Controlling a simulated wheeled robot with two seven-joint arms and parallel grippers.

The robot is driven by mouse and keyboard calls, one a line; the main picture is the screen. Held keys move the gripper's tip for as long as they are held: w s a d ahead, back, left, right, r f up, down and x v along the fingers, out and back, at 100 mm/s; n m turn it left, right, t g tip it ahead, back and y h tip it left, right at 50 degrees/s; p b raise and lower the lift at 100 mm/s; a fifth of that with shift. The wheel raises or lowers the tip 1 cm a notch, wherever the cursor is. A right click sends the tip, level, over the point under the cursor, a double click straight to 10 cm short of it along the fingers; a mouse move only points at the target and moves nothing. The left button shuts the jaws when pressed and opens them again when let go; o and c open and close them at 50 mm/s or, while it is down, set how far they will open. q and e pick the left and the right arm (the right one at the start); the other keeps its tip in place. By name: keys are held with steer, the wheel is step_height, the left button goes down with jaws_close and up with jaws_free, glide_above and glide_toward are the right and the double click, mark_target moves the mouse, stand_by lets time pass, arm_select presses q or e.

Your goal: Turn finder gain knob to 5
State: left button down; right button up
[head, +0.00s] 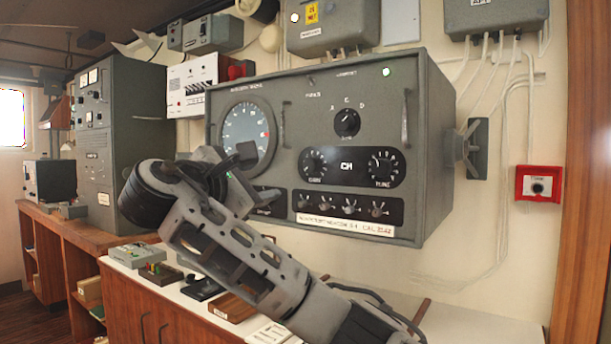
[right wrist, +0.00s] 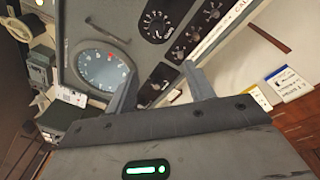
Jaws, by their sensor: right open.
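The grey instrument box (head: 330,90) on the wall carries a round gauge and several knobs. A single selector knob (head: 347,122) sits high on its face. Below it, a black panel holds a left scaled knob (head: 314,162) and a right scaled knob (head: 383,166). The left scaled knob also shows in the right wrist view (right wrist: 156,25). My right gripper (head: 256,175) is open and empty in front of the box's lower left, apart from the knobs. My left gripper is out of view.
A row of small switches (head: 349,206) lies under the scaled knobs. The round gauge (head: 247,136) is behind my right gripper. The white counter (head: 470,325) below holds small boxes. A red wall box (head: 538,186) is at the right.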

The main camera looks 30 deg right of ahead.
steer(key=r, duration=0.2)
steer(key=p, duration=0.5)
glide_toward(309, 167)
steer(key=shift+g+h, duration=0.3)
steer(key=shift+g, duration=0.1)
steer(key=x, duration=0.7)
steer(key=shift+w+r, duration=0.1)
steer(key=shift+w, duration=0.2)
steer(key=shift+w+d, duration=0.3)
steer(key=shift+d, duration=0.25)
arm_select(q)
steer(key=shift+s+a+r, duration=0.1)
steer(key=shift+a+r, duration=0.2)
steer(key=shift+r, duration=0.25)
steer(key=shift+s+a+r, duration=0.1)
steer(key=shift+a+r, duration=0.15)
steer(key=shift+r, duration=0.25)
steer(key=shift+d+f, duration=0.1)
arm_select(e)
steer(key=shift+m, duration=0.3)
steer(key=c, duration=1)
